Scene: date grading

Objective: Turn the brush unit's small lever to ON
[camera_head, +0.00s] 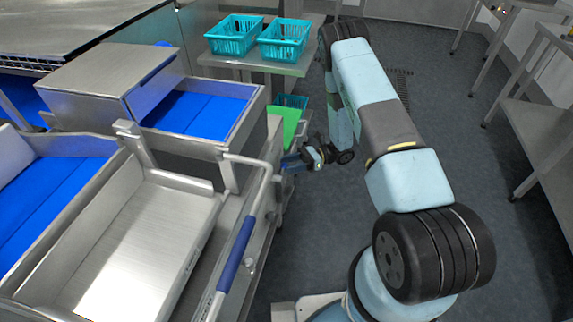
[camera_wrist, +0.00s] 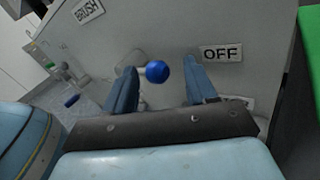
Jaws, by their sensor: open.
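The small lever's round blue knob (camera_wrist: 157,71) shows in the wrist view in front of a grey panel (camera_wrist: 170,25). Its pale stem runs to the left, partly behind a finger. My gripper (camera_wrist: 162,66) is open, and the knob appears between its two blue fingertips, nearer the left one. I cannot tell whether it touches. An OFF label (camera_wrist: 222,53) sits right of the right finger. A BRUSH label (camera_wrist: 88,10) is at upper left. Another label (camera_wrist: 240,100) is mostly hidden by my gripper. In the head view my gripper (camera_head: 291,162) is beside the machine's side; the lever is not distinguishable.
A long bar with a blue grip (camera_head: 237,254) runs along the machine's near side. A metal tray (camera_head: 150,225) and blue belt (camera_head: 200,112) lie left. Teal baskets (camera_head: 234,36) stand on a table behind. Another blue-tipped handle (camera_wrist: 71,100) shows in the wrist view.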

